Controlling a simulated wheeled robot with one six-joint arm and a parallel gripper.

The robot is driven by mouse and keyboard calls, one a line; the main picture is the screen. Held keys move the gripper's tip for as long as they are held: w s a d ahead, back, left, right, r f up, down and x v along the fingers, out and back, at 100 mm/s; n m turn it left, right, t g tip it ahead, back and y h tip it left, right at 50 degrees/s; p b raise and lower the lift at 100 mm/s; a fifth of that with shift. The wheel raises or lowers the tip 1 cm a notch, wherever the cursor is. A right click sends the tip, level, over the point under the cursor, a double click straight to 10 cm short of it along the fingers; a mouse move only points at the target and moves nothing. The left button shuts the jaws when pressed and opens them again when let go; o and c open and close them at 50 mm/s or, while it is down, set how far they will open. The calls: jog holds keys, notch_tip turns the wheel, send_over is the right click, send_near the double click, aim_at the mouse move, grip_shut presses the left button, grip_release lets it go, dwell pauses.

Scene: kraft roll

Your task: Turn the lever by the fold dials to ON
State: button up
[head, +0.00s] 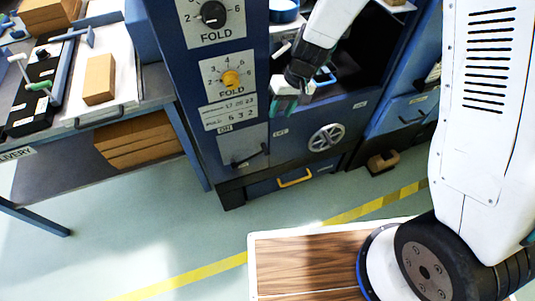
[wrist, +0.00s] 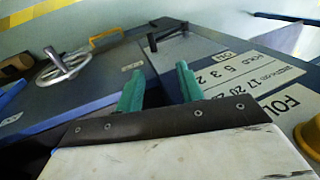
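The black lever (head: 250,157) sits on a grey plate (head: 237,145) low on the blue machine front, under a small ON label (head: 224,128). It also shows beyond my fingertips in the wrist view (wrist: 152,42). Above it are two FOLD dials, a black one (head: 212,14) and a yellow one (head: 231,79). My gripper (head: 287,98) is up and to the right of the lever, apart from it. In the wrist view its two teal fingers (wrist: 160,90) stand apart with nothing between them.
A spoked handwheel (head: 326,137) and a yellow drawer handle (head: 295,178) are right of and below the lever. A paper card (head: 230,113) with numbers is under the yellow dial. A table (head: 140,103) with boxes stands at left.

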send_over(268, 153)
jog(key=d, duration=0.2)
notch_tip(268, 153, down, 15)
jog(key=shift+h, duration=0.4)
jog(key=x, duration=0.7)
jog(key=shift+w+a+f, duration=0.15)
jog(key=shift+a+f, duration=0.15)
jog(key=shift+c, duration=0.3)
grip_shut()
